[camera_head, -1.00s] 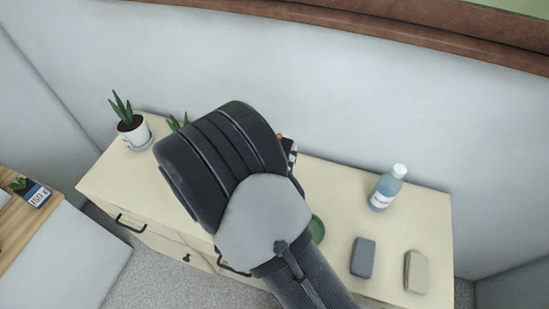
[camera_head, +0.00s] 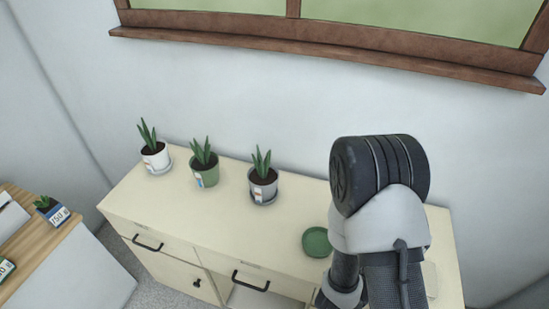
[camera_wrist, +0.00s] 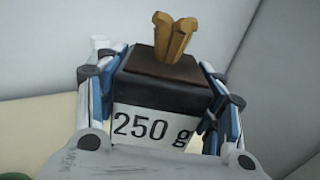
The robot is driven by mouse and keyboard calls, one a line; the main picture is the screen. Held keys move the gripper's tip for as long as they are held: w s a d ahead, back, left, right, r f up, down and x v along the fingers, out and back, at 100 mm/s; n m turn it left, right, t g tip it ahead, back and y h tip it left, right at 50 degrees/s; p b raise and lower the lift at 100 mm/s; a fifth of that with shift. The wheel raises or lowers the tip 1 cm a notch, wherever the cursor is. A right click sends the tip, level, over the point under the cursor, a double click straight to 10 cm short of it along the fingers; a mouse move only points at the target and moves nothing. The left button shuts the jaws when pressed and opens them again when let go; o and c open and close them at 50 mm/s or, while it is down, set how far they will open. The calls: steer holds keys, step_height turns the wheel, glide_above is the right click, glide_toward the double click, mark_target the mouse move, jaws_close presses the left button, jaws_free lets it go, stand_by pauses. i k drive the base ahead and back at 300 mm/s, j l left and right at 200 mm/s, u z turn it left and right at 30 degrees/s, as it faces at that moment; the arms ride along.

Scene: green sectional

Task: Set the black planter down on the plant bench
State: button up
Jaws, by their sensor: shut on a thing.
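The black planter (camera_wrist: 160,97) is square, with dark brown soil, a yellow-orange plant and a white "250 g" label. In the wrist view my gripper (camera_wrist: 160,78) is shut on its sides and it looks upright. In the head view my wrist hides both planter and fingertips. Behind the arm stands a long cream cabinet (camera_head: 225,222). A wooden-topped bench (camera_head: 25,237) at the left edge carries a small dark planter labelled "150 g" (camera_head: 52,210). Which of the two is the plant bench, I cannot tell for certain. Whether the held planter touches the cabinet is hidden.
On the cabinet stand a white pot (camera_head: 155,158), a green pot (camera_head: 205,172) and a grey pot (camera_head: 262,187), with a green saucer (camera_head: 316,241) to their right. The cabinet top between the grey pot and saucer is clear. A wall and window sill (camera_head: 330,47) rise behind.

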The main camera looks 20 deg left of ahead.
mark_target(32, 244)
steer(key=j+u, duration=0.35)
steer(key=j, duration=0.15)
steer(key=j+u, duration=0.75)
steer(key=j, duration=0.2)
steer(key=i+j, duration=0.1)
steer(key=j, duration=0.3)
steer(key=i+j+u, duration=0.1)
steer(key=j, duration=0.35)
steer(key=i+j, duration=0.1)
steer(key=j, duration=0.3)
steer(key=i+j, duration=0.15)
steer(key=j, duration=0.25)
steer(key=i+j+u, duration=0.1)
steer(key=j, duration=0.3)
steer(key=i+j, duration=0.15)
steer(key=j, duration=0.25)
steer(key=k+u, duration=0.05)
